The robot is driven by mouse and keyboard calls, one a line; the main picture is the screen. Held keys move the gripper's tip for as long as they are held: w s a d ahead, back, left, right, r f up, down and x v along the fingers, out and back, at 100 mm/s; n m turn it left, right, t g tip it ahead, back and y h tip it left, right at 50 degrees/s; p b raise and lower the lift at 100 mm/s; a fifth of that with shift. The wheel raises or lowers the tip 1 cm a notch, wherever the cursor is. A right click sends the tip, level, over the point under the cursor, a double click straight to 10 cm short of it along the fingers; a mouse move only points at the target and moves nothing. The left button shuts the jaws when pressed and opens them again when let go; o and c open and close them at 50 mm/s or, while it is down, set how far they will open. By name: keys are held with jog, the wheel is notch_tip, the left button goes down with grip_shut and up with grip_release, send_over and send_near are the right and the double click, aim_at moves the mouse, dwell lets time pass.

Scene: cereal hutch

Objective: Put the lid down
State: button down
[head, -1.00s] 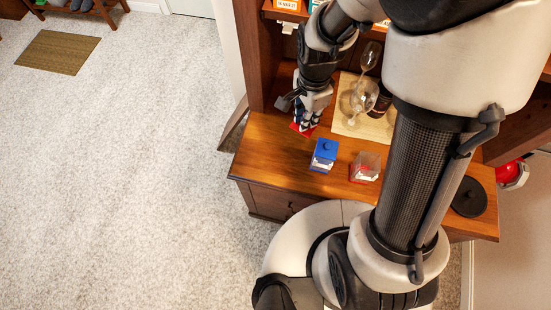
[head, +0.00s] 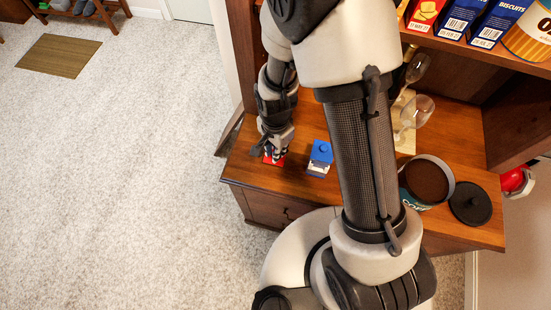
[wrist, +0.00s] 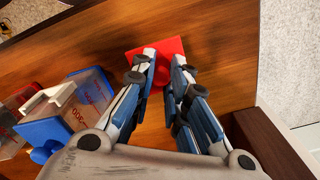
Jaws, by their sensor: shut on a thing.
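My gripper (head: 277,150) is shut on a red square lid (head: 268,158) over the left end of the wooden counter. In the wrist view, the lid (wrist: 172,46) lies flat between my fingertips (wrist: 165,64), just above or on the wood; I cannot tell if it touches. The fingers cover part of it. A clear container with a blue lid (head: 321,151) stands to the right of my gripper, and shows at lower left in the wrist view (wrist: 85,97). A clear container with red marks (wrist: 10,118) is at the wrist view's left edge; my arm hides it from the head.
An open can with dark contents (head: 427,180) and a round black lid (head: 470,203) are at the counter's right. Glasses (head: 417,110) stand behind my arm. Boxes (head: 461,22) fill the shelf above. The counter's left edge is close to my gripper.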

jog(key=shift+f+b, duration=0.75)
jog(key=shift+f, duration=1.7)
jog(key=shift+f, duration=0.1)
jog(key=shift+f, duration=0.15)
jog(key=c, duration=1.6)
grip_release()
jog(key=shift+o, duration=0.2)
notch_tip(320, 180, up, 13)
jog(key=p, duration=0.4)
jog(key=shift+f+p, duration=0.2)
jog(key=shift+p, duration=0.1)
